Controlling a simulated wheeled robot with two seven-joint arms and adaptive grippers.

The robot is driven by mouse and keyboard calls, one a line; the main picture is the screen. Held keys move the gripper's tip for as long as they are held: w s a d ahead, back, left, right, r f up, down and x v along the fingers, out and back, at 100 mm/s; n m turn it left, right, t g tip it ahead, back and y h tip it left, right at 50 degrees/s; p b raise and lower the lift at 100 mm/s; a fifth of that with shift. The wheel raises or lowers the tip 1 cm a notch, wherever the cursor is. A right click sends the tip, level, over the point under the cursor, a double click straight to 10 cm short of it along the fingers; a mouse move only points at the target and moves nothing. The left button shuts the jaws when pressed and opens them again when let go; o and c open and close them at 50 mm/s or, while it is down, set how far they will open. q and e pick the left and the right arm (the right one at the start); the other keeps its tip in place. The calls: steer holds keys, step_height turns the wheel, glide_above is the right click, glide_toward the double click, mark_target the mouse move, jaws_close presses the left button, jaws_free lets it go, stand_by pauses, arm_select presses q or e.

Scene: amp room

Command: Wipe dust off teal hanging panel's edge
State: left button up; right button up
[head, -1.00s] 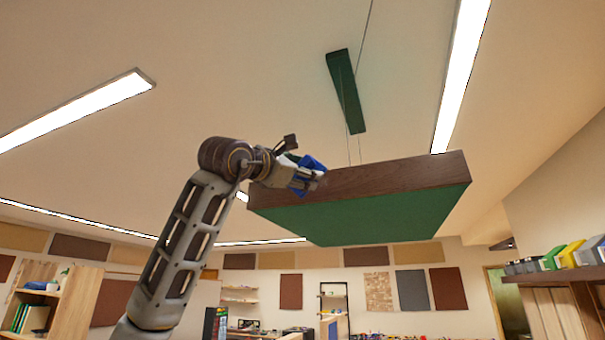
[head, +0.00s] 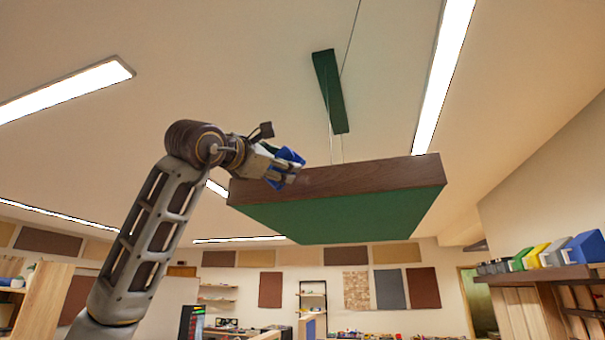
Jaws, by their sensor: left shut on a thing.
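The hanging panel (head: 345,213) has a teal-green underside and a brown wood-look edge (head: 375,176), and hangs from thin cables below the ceiling. My left gripper (head: 290,172) is at the left part of the panel's near edge, shut on a blue cloth-like thing (head: 291,156). The blue thing bunches above and around the fingers; most of it is hidden by them. The fingers look to be at or very near the edge's face; I cannot tell whether the cloth touches it. Dust is hard to make out. My right gripper is not in view.
A smaller green piece (head: 329,92) hangs higher up by the cables. Long ceiling lights (head: 444,75) run at left and right. A shelf (head: 540,275) with coloured boxes stands at lower right, and a wooden shelf unit (head: 40,300) at lower left. Air right of the panel is clear.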

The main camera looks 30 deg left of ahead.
arm_select(q)
steer(key=shift+w, duration=0.15)
steer(key=shift+w+a+r+p, duration=0.15)
steer(key=shift+w+p, duration=0.2)
steer(key=shift+w, duration=0.15)
steer(key=shift+w+a+r+p, duration=0.1)
steer(key=shift+w+a+p, duration=0.05)
steer(key=shift+w+p, duration=0.25)
steer(key=shift+w+a+r+p, duration=0.15)
steer(key=shift+w, duration=0.6)
steer(key=shift+w+a+r+p, duration=0.1)
steer(key=shift+w+a+r, duration=0.1)
steer(key=shift+w, duration=0.6)
steer(key=shift+w+a+r+p, duration=0.15)
steer(key=shift+w, duration=0.6)
steer(key=shift+w+a, duration=0.25)
steer(key=shift+w, duration=0.7)
steer(key=shift+d, duration=0.1)
steer(key=shift+w+d, duration=0.2)
steer(key=shift+d, duration=0.8)
steer(key=shift+w+d, duration=0.15)
steer(key=shift+d, duration=0.8)
steer(key=shift+w+a, duration=0.1)
